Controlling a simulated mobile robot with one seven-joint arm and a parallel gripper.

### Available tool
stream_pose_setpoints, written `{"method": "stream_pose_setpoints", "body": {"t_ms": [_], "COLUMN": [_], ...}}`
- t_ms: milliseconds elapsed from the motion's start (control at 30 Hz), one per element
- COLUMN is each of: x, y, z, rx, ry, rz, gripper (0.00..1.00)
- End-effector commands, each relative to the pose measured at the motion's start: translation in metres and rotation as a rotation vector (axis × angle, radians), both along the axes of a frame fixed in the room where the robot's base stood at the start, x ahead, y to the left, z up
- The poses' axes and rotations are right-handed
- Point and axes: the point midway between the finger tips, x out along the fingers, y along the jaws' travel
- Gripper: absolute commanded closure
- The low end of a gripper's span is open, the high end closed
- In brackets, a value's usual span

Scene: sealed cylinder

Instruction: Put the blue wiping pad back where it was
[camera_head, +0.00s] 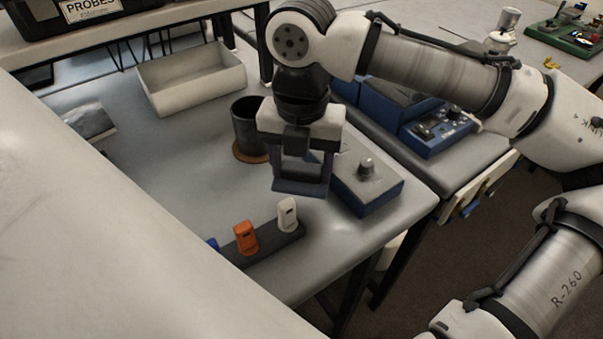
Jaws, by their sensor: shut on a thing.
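The pad seems to be held above the table, but I cannot tell the exact gap. The fingers hide part of the pad.
A dark cylinder (246,128) stands on a brown round mat (250,153) left of my gripper. A blue-sided box with a knob (366,182) sits close on the right. A dark rack (275,246) holds orange, white and blue pieces in front. An open pale tray (190,98) is behind.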

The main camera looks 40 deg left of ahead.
Motion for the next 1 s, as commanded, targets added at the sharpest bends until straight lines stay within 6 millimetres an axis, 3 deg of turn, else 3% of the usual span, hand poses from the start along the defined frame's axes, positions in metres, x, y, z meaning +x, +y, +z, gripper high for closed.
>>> {"method": "stream_pose_setpoints", "body": {"t_ms": [200, 967, 1000], "x": [0.000, 0.000, 0.000], "y": [0.000, 0.000, 0.000], "z": [-0.027, -0.040, -0.040], "rx": [-0.001, 0.000, 0.000], "ry": [0.000, -0.001, -0.001], "rz": [-0.001, -0.001, -0.001], "gripper": [0.60, 0.60, 0.36]}}
